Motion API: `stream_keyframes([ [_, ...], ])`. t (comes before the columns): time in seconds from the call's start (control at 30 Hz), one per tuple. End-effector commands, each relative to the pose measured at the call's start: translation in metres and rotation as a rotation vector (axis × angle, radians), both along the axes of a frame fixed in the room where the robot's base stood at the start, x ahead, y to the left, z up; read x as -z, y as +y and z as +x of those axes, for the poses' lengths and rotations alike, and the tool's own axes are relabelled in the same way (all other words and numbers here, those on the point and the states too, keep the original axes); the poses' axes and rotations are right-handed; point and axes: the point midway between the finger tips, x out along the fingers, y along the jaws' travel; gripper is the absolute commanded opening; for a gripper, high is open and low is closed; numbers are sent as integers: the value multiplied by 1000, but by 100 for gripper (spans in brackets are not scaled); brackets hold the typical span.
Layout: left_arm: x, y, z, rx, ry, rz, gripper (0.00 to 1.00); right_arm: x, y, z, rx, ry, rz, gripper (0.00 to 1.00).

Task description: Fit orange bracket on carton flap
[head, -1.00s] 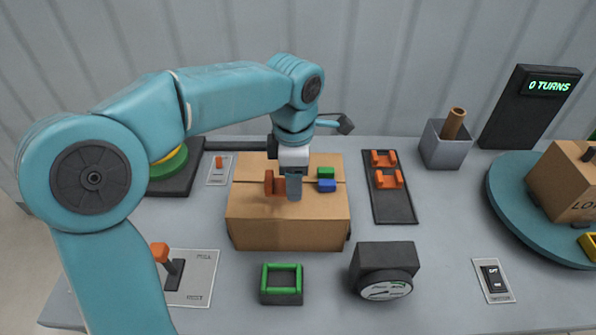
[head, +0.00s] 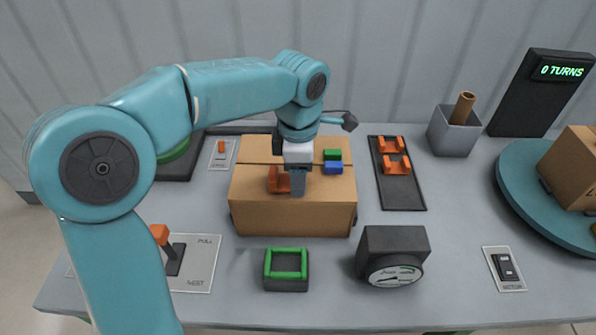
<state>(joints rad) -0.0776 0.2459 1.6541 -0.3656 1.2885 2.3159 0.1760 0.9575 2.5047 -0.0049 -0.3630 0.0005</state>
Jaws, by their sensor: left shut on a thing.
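The brown carton (head: 290,213) stands in the middle of the table, with a seam across its top. My left gripper (head: 298,185) points down over the carton top and is shut on an orange bracket (head: 279,181), which shows at the left of its fingers. The bracket is at or just above the carton top; I cannot tell whether it touches the flap. Two more orange brackets (head: 391,145) and (head: 396,165) sit on a dark tray (head: 402,194) right of the carton. My right gripper is not in view.
Green (head: 332,154) and blue (head: 333,168) blocks lie on the carton top, close to the gripper. A green-rimmed square holder (head: 287,276) and a dark gauge (head: 393,255) stand in front. A lever panel (head: 198,263) is front left. A teal turntable (head: 522,190) with another carton is at right.

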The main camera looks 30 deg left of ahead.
Motion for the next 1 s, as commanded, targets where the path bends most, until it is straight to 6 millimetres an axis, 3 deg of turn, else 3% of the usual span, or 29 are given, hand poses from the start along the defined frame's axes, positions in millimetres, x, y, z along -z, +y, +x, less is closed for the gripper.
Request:
stream_keyframes([
  [1.0, 5, 0, 0, 0, 0, 0, 25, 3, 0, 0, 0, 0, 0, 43],
])
